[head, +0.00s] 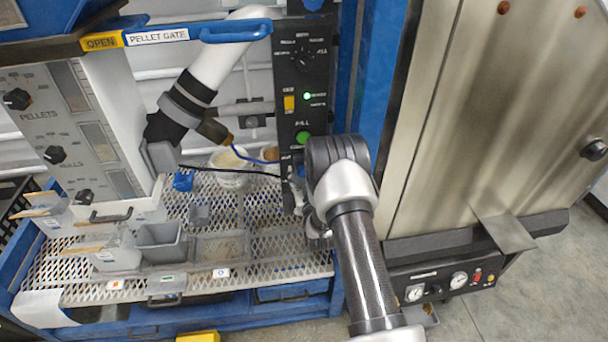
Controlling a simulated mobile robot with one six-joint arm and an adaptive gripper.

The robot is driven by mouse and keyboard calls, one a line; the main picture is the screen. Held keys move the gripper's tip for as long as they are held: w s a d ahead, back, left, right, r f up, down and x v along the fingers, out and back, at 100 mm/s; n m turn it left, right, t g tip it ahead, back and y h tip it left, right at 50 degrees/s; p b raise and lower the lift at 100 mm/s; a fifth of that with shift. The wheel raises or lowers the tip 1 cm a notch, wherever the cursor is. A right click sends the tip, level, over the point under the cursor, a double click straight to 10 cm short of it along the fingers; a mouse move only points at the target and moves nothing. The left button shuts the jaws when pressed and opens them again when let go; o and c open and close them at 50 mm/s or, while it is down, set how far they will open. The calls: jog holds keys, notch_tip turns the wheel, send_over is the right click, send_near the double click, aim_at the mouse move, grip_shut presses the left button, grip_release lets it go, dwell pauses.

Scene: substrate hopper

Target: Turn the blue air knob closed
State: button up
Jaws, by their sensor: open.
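My arm reaches up from the bottom of the head view, and its wrist is in front of the lower end of the black control panel (302,85). My gripper (300,197) is beside the panel's lower edge, partly hidden by my wrist. It is open, and nothing shows between its fingers. No blue knob can be clearly identified as the air knob. A small blue fitting (183,181) sits below the hopper, left of my gripper, and a blue part (313,4) shows at the panel's top. The panel area behind my wrist is hidden.
A mesh bench (280,248) carries grey bins (162,243) and a white tub (229,168). A white pipe with a black clamp (187,100) and thin hoses are left of the panel. A steel cabinet (500,110) stands close on the right. Grey floor is open at lower right.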

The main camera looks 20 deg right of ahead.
jog(key=shift+w+d, duration=0.15)
jog(key=shift+w, duration=0.3)
jog(key=shift+c, duration=0.2)
jog(key=c, duration=1)
